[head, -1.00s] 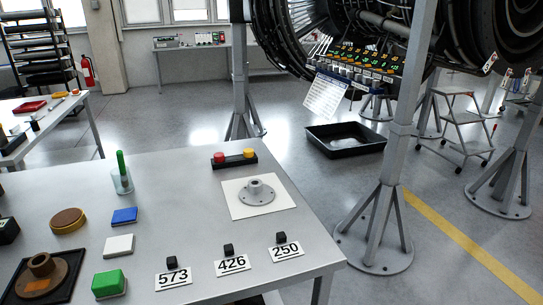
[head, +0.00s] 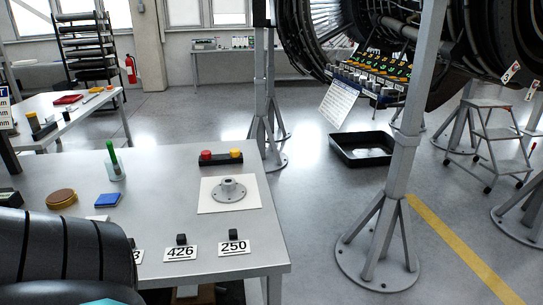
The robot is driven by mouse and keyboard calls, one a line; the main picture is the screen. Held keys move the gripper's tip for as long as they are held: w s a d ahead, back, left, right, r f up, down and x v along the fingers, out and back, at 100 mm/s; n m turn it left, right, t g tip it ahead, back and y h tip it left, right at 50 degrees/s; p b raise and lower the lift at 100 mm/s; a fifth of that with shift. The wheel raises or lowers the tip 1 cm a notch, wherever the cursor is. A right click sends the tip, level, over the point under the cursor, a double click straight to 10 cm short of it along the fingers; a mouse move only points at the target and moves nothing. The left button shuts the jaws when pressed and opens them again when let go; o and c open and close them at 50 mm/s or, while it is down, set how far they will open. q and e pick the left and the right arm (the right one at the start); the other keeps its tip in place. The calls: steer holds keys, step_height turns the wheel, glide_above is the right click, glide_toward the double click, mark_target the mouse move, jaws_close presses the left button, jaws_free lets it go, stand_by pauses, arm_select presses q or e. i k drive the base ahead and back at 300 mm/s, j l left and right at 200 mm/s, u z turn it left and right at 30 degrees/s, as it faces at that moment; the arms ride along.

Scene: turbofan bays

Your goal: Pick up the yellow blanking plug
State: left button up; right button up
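The yellow blanking plug (head: 236,153) appears to be the yellow round piece at the right end of a small black holder (head: 221,160) near the far right edge of the grey table. A red plug (head: 206,154) sits beside it in the same holder. Neither gripper is in view. A dark rounded part, which looks like my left arm, fills the lower left and hides the near left of the table.
On the table (head: 165,220), a grey flanged fitting (head: 228,190) stands on a white sheet (head: 212,208) in front of the holder. A metal stand (head: 385,235) is right of the table.

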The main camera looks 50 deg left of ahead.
mark_target(234, 153)
steer(key=i+l+z, duration=0.2)
steer(key=i+l, duration=0.15)
steer(key=i+l+z, duration=0.2)
steer(key=i, duration=0.4)
steer(key=i+u, duration=0.6)
steer(key=u, duration=0.15)
steer(key=i+l+u, duration=0.15)
steer(key=u, duration=0.2)
steer(key=i+j+u, duration=0.1)
steer(key=i+u, duration=0.15)
steer(key=u, duration=0.2)
steer(key=i+u, duration=0.25)
steer(key=u, duration=0.2)
steer(key=i+u, duration=0.25)
steer(key=u, duration=0.2)
